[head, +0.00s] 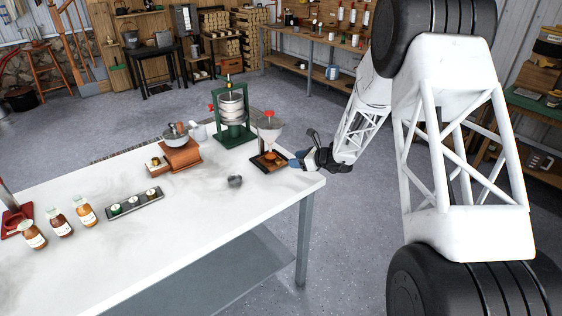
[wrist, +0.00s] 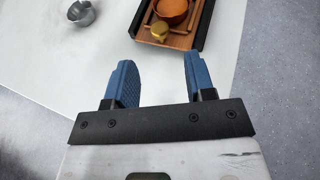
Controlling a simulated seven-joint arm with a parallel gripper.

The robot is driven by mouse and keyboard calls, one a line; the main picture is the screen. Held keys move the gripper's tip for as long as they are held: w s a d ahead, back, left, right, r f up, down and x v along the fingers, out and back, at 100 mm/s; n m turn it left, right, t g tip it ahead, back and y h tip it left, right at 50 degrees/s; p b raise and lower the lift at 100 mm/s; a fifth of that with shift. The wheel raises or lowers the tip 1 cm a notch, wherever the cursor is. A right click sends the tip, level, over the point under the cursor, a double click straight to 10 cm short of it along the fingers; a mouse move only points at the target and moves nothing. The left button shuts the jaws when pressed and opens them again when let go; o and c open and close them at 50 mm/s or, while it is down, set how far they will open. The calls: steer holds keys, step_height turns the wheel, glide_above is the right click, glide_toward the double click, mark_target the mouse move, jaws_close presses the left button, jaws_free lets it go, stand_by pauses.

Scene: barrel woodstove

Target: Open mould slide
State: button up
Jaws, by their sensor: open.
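A dark-rimmed tray (head: 258,163) with a wooden inside sits near the right end of the white table; its rim also shows in the wrist view (wrist: 204,22). In the tray are an orange-brown round cup (wrist: 172,9) and a small brass knob-like piece (wrist: 159,31). Which part is the mould slide I cannot tell for sure. My gripper (head: 295,162) is at the table's right edge, just right of the tray. In the wrist view its blue fingers (wrist: 158,60) are apart with nothing between them, pointing toward the tray without touching it.
A funnel-shaped piece (head: 269,132) stands by the tray, with a green-framed press (head: 234,115) behind it. A small metal cup (head: 235,181) stands on the table to the left. Bottles (head: 84,212) and a wooden grinder (head: 181,155) are further left. The front table surface is clear.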

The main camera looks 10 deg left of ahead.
mark_target(279, 161)
steer(key=shift+a, duration=0.15)
steer(key=shift+x, duration=3.8)
steer(key=shift+f, duration=0.1)
steer(key=shift+s, duration=0.1)
jaws_close()
